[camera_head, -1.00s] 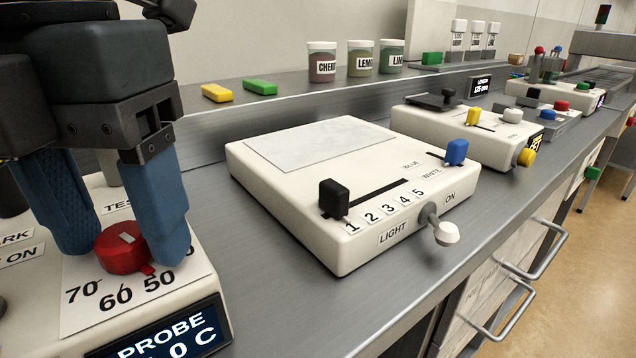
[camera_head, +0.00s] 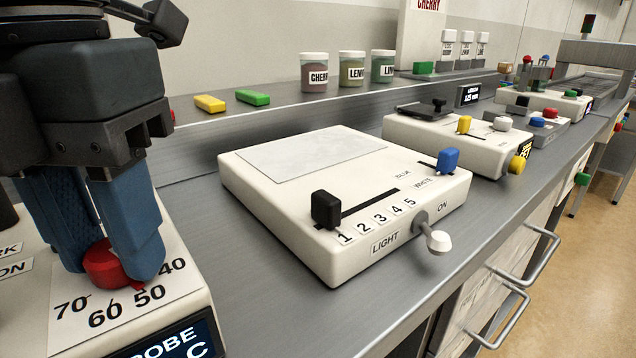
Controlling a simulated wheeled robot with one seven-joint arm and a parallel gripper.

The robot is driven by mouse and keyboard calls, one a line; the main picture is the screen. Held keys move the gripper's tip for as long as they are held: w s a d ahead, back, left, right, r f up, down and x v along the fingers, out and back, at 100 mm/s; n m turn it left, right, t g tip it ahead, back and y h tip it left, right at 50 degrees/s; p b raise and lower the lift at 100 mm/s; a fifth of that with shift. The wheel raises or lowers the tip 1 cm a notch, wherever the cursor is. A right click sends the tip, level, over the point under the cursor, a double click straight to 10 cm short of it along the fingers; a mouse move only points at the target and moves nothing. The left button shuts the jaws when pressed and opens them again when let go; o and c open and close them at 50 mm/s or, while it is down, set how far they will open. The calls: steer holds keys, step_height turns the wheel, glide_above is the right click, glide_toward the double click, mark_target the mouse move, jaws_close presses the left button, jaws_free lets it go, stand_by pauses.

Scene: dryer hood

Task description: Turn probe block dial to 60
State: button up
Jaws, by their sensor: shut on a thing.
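The red probe block dial (camera_head: 101,266) is at the lower left, on a white label printed 70, 60, 50 and 40. Its small red pointer tab (camera_head: 138,286) shows at the front right of the dial, close to the 50 mark. My gripper (camera_head: 108,262) is shut on the dial, with one blue finger on each side of it. The fingers hide part of the dial. The probe block (camera_head: 180,313) is cut off by the left and bottom edges, and its dark display (camera_head: 180,342) shows only partly.
A white light box (camera_head: 300,235) with a black slider (camera_head: 325,209), a blue slider (camera_head: 447,160) and a switch lever (camera_head: 432,236) stands to the right. Jars (camera_head: 352,70) and yellow and green blocks (camera_head: 252,97) sit on the ledge behind. Grey bench lies between the two boxes.

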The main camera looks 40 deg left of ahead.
steer(key=shift+m, duration=0.3)
steer(key=m, duration=0.4)
steer(key=shift+m+p, duration=0.35)
steer(key=shift+m, duration=1.75)
steer(key=o, duration=1)
steer(key=shift+o, duration=0.2)
